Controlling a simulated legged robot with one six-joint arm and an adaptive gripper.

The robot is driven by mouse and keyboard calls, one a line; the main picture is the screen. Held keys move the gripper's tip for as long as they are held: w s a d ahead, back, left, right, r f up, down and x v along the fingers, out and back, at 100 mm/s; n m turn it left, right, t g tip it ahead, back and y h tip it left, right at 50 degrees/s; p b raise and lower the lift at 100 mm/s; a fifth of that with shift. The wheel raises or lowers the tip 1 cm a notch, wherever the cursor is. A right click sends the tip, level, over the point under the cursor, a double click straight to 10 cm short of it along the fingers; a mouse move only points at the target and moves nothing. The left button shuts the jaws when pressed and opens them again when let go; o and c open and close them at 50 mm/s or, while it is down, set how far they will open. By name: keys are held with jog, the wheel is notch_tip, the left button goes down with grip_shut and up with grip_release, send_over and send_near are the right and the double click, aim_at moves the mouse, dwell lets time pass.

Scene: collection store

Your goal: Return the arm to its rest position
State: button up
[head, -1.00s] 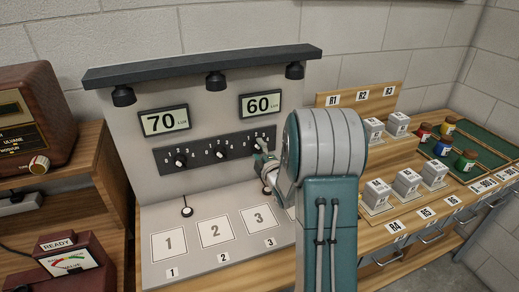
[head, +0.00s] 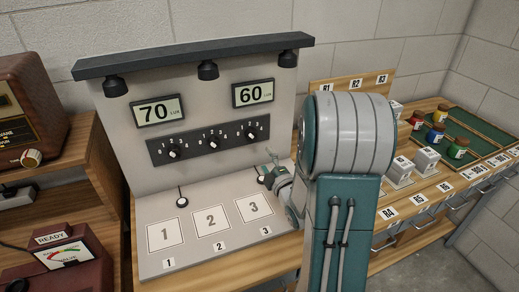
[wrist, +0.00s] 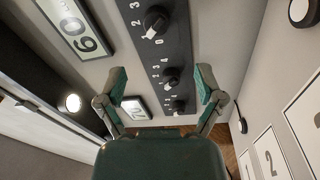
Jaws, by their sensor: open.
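My gripper (head: 272,166) is open and empty in the head view, in front of the panel below the third knob. My large grey and teal arm link covers part of the shelf behind it. In the wrist view both teal fingers of my gripper (wrist: 162,84) are spread wide with nothing between the tips. The black knob strip (head: 195,146) carries three knobs. The third knob (head: 252,134) also shows close up in the wrist view (wrist: 155,20), apart from the fingers.
The grey light stand has a 70 display (head: 159,110), a 60 display (head: 253,93) and three numbered pads (head: 211,221). A wooden shelf with grey blocks (head: 427,160) and coloured jars (head: 435,133) stands at the right. A READY meter (head: 67,254) and a brown radio (head: 30,115) are at the left.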

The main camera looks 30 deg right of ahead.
jog(key=shift+s+a+f, duration=0.1)
jog(key=shift+s+a, duration=0.05)
jog(key=shift+s, duration=0.65)
jog(key=s+a+r+m+g, duration=0.3)
jog(key=a+r+m+g, duration=0.4)
jog(key=a, duration=0.3)
jog(key=s+a+r+m+g+y, duration=0.1)
jog(key=s+a+m+g, duration=0.2)
jog(key=s+a, duration=0.2)
jog(key=s+a+m+g+y, duration=0.1)
jog(key=s+a+m+g, duration=0.2)
jog(key=s, duration=0.9)
jog(key=a+m, duration=0.1)
jog(key=a, duration=0.2)
jog(key=shift+a+r+y, duration=0.3)
jog(key=shift+r, duration=0.1)
